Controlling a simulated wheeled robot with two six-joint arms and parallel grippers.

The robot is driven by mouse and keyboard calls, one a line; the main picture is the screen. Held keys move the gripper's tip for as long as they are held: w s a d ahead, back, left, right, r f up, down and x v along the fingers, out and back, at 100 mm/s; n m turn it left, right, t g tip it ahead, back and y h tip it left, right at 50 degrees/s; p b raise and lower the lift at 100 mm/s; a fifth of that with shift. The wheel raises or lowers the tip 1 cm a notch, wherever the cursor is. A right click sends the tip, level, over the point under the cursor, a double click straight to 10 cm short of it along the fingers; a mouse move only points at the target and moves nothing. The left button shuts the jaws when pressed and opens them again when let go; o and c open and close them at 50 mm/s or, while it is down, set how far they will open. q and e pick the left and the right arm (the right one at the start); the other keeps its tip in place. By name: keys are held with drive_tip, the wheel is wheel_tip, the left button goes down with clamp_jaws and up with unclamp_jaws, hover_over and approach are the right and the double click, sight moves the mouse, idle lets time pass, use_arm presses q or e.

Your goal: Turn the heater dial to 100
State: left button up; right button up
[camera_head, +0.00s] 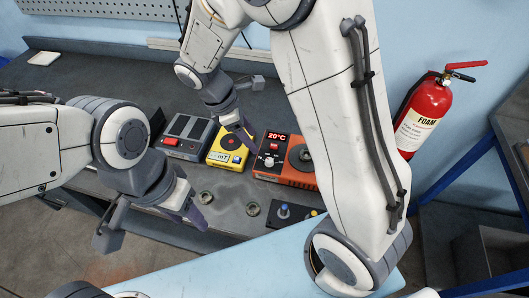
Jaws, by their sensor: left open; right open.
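The heater (294,179) is an orange box on the dark bench, with a red display reading 20°C and a dark round plate at its right. A pale dial (269,161) is on its front face; its pointer is too small to read. My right gripper (243,130) is open and empty, above the yellow device and just left of the heater, apart from the dial. My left gripper (190,208) is open and empty near the bench's front edge, left of and nearer than the heater. My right arm hides the area right of the heater.
Small round parts (252,209) and a dark control panel (284,212) lie in front. A fire extinguisher (422,115) hangs at right. The bench's back left is mostly clear.

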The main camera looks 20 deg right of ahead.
sight(269, 159)
drive_tip(key=x, duration=1)
drive_tip(key=shift+d+f+p, duration=0.2)
drive_tip(key=shift+f+p, duration=0.05)
drive_tip(key=shift+p, duration=0.05)
clamp_jaws()
